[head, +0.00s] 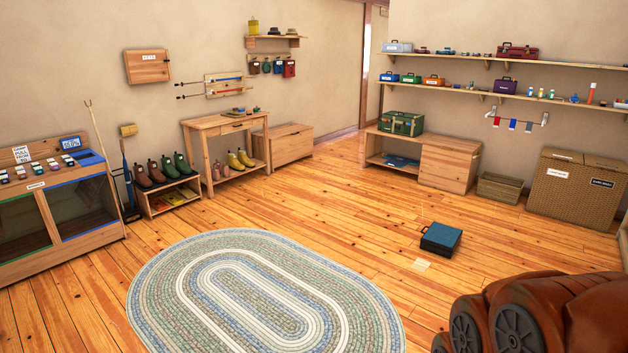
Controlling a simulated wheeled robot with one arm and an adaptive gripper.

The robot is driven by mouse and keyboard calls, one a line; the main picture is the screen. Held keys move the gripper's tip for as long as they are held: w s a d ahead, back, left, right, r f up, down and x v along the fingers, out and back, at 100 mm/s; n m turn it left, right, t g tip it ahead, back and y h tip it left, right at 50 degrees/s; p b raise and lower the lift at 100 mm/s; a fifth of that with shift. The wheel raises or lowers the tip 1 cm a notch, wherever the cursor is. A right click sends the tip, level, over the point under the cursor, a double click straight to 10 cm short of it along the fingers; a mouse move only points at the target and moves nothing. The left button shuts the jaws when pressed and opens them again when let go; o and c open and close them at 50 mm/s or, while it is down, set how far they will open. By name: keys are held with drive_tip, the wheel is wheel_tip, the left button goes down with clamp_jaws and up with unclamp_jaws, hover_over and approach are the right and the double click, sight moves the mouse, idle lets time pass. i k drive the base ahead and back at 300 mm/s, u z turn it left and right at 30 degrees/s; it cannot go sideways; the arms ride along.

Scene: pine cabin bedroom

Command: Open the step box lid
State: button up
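No thing in the head view carries a label that I can read as "step box", so I cannot tell for certain which one it is. A low wooden chest (284,149) stands against the back wall, right of the small table, with its flat top shut. A small dark blue box with a handle (440,239) lies shut on the floor at the right of the middle, apart from the furniture. My gripper is not in view; only brown-red links of my arm show at the lower right.
An oval braided rug (262,298) covers the floor in front. A shoe rack (172,195), a bench (448,164) and a wicker hamper (571,190) line the walls. The floor between rug and bench is mostly clear.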

sight(442, 237)
drive_tip(key=u, duration=0.55)
drive_tip(key=i, duration=2)
drive_tip(key=u, duration=0.2)
drive_tip(key=i, duration=1.8)
drive_tip(key=z, duration=1.1)
drive_tip(key=i, duration=1.15)
drive_tip(key=z, duration=1.35)
drive_tip(key=i, duration=0.75)
drive_tip(key=u, duration=0.7)
drive_tip(key=i, duration=1.95)
drive_tip(key=u, duration=0.1)
